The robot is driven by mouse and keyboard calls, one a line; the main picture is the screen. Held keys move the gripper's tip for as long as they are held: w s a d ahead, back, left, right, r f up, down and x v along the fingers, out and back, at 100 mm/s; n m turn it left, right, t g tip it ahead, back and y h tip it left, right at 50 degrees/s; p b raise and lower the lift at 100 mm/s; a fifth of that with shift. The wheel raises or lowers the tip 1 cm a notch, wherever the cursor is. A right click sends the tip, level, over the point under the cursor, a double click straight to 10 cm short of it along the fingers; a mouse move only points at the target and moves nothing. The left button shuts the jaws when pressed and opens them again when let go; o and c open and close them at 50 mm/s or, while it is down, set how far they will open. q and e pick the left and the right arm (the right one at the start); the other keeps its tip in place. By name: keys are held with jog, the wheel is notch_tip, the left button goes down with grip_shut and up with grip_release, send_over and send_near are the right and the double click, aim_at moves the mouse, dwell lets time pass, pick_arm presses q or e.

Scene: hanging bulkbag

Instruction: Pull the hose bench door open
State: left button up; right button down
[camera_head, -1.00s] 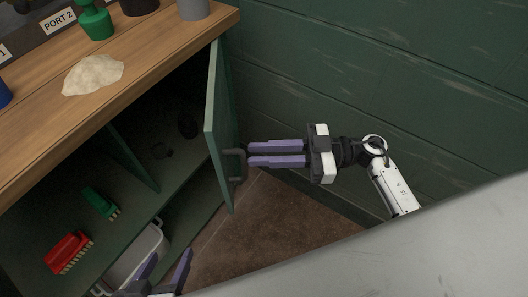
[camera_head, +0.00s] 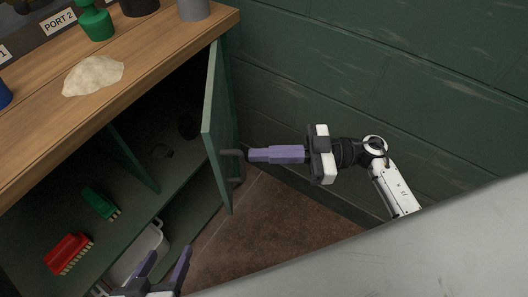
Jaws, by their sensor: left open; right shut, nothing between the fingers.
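The green hose bench door (camera_head: 215,125) stands swung well open at the right end of the bench, its edge towards me. Its dark bar handle (camera_head: 234,166) is on the door's right face. My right gripper (camera_head: 250,155) is shut and empty, with its purple fingertips right at the handle's upper end; I cannot tell if they touch it. My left gripper (camera_head: 167,266) is open and empty at the bottom, below the cabinet opening and left of the door.
The wooden bench top (camera_head: 40,139) holds a pale powder heap (camera_head: 93,76) and a green fitting (camera_head: 97,20). Inside are a green brush (camera_head: 101,202), a red brush (camera_head: 69,254) and a pale bin (camera_head: 138,255). The green wall (camera_head: 400,80) stands behind the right arm. Brown floor is clear beneath.

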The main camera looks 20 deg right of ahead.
dwell(0.8)
jog(key=c, duration=2.1)
grip_release()
jog(key=p+v, duration=0.1)
jog(key=v, duration=0.9)
jog(key=shift+d, duration=0.15)
jog(key=shift+s, duration=0.1)
